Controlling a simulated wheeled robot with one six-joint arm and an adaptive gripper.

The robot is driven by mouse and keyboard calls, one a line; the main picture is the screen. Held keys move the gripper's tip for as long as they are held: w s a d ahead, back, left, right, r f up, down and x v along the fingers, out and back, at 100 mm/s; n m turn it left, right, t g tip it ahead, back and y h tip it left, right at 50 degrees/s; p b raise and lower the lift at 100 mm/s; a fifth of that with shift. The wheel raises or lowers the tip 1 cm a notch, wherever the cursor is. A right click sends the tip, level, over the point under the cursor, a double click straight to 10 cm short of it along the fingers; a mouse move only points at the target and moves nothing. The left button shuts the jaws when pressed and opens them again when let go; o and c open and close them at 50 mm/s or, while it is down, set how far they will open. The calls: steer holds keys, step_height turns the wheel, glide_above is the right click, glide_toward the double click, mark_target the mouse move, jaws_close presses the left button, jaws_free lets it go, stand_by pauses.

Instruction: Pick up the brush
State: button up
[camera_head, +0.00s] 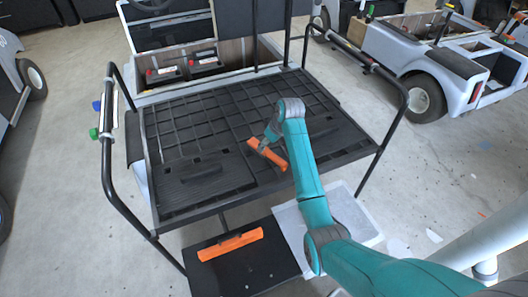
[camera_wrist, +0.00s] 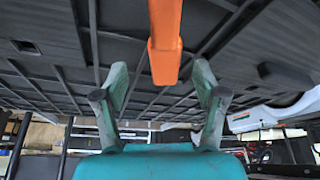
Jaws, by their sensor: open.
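Two long orange things are in view, and I cannot tell for sure which is the brush. One orange bar (camera_head: 267,154) is at my gripper (camera_head: 264,143), over the black cart platform (camera_head: 200,180). In the wrist view this orange bar (camera_wrist: 165,38) comes down from the top, and its near end is between the two spread fingers of my gripper (camera_wrist: 158,78). Gaps show on both sides, so the fingers are open and not closed on it. The other orange piece (camera_head: 230,244) lies on the black lower step (camera_head: 215,268).
Black rails (camera_head: 122,195) flank the platform on both sides. A cart compartment with batteries (camera_head: 204,63) is behind it. A pale panel (camera_head: 355,222) is beside the lower step. Another cart (camera_head: 440,65) stands at the upper right. Open concrete floor is at the left.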

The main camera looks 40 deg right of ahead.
steer(key=shift+s+a+x, duration=0.1)
steer(key=shift+a+x, duration=0.05)
steer(key=shift+x, duration=1.2)
steer(key=shift+s+a+x, duration=0.1)
steer(key=shift+s+x, duration=0.05)
steer(key=shift+x, duration=1.15)
steer(key=shift+f, duration=0.1)
jaws_close()
step_height(320, 180, up, 10)
